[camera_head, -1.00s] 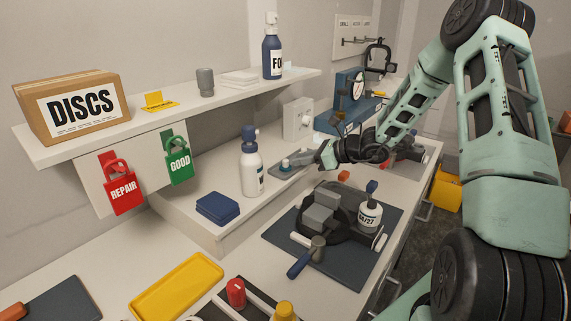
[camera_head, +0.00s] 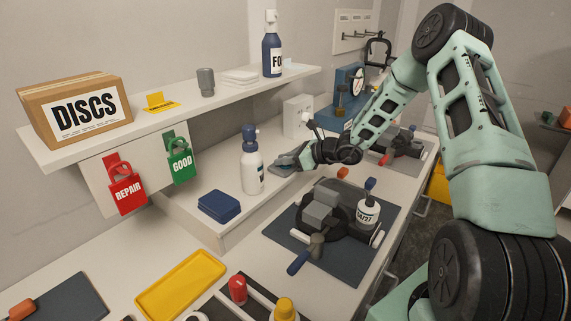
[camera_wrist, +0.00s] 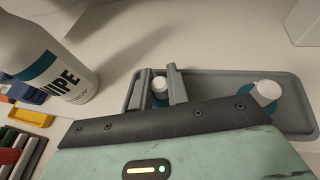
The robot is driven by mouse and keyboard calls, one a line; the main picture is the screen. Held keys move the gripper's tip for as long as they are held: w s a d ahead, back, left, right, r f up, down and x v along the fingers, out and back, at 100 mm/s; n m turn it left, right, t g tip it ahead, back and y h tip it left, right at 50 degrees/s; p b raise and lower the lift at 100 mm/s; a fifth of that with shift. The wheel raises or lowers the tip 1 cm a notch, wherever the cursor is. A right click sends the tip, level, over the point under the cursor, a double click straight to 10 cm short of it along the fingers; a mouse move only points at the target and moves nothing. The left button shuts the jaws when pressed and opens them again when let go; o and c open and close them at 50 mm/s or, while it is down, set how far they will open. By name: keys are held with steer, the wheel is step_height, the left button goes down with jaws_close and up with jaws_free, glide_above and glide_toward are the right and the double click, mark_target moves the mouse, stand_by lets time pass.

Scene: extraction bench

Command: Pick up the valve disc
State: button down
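Two small parts with white tops and blue bases lie in a shallow grey tray (camera_wrist: 218,82) in the wrist view; either could be the valve disc. The left part (camera_wrist: 160,86) shows between my gripper's fingers (camera_wrist: 160,70). The right part (camera_wrist: 266,91) stands free near the tray's right end. The two fingers are close together on either side of the left part's top. I cannot tell whether they touch it. In the head view my gripper (camera_head: 292,159) is over the tray (camera_head: 282,170) and hides most of it.
A white WIPE bottle (camera_head: 252,168) stands just left of the tray, close to my gripper. A pale box (camera_head: 298,117) stands behind. Blue pads (camera_head: 219,205) lie at the front left. A fixture with grey blocks (camera_head: 320,210) sits on a dark mat in front.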

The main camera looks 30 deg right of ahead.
step_height(320, 180, up, 10)
steer(key=shift+r+b, duration=0.1)
steer(key=shift+b, duration=0.85)
stand_by(0.9)
